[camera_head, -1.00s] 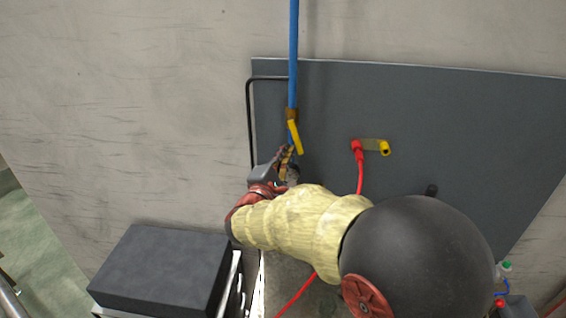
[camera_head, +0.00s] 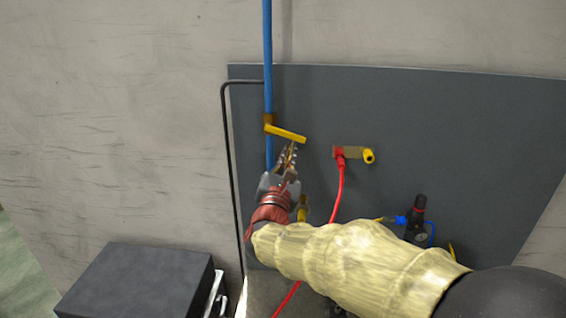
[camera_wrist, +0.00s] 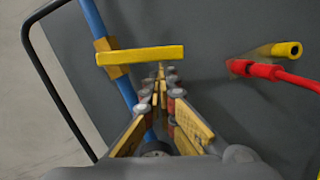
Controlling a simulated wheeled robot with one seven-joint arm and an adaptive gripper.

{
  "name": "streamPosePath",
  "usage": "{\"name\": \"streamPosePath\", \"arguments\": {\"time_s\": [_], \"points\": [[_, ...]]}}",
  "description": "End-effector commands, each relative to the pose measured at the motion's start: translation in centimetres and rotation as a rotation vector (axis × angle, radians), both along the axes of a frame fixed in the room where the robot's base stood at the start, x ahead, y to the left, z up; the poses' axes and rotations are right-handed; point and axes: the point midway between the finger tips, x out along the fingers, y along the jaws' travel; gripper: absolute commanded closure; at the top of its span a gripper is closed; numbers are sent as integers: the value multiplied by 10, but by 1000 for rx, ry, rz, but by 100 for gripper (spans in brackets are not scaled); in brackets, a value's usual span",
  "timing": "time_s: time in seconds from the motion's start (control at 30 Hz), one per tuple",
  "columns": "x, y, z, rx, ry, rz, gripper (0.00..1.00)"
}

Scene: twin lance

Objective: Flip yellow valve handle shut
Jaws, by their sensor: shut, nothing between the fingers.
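The yellow valve handle (camera_head: 286,133) sits on a brass valve body (camera_head: 268,120) on the vertical blue pipe (camera_head: 267,50). The handle lies across the pipe, pointing right and tilted slightly down in the head view. It also shows in the wrist view (camera_wrist: 140,55), as a bar running right from the brass body. My gripper (camera_head: 291,148) is shut and empty, with its fingertips just below the handle's outer half. In the wrist view my fingertips (camera_wrist: 161,70) come up close under the bar; I cannot tell if they touch it.
A red plug with a red cable (camera_head: 341,165) and a yellow fitting (camera_head: 368,156) are on the grey panel (camera_head: 450,130) to the right. A black bent tube (camera_head: 226,140) runs left of the pipe. A dark box (camera_head: 135,280) stands lower left.

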Motion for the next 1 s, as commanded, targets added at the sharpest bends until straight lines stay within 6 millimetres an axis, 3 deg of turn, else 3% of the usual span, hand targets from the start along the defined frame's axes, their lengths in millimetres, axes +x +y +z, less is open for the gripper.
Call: {"name": "streamPosePath", "arguments": {"time_s": [0.5,1.0], "points": [[-3,-13,16,5,-2,-1,100],[-2,-14,18,4,-1,-1,100]]}}
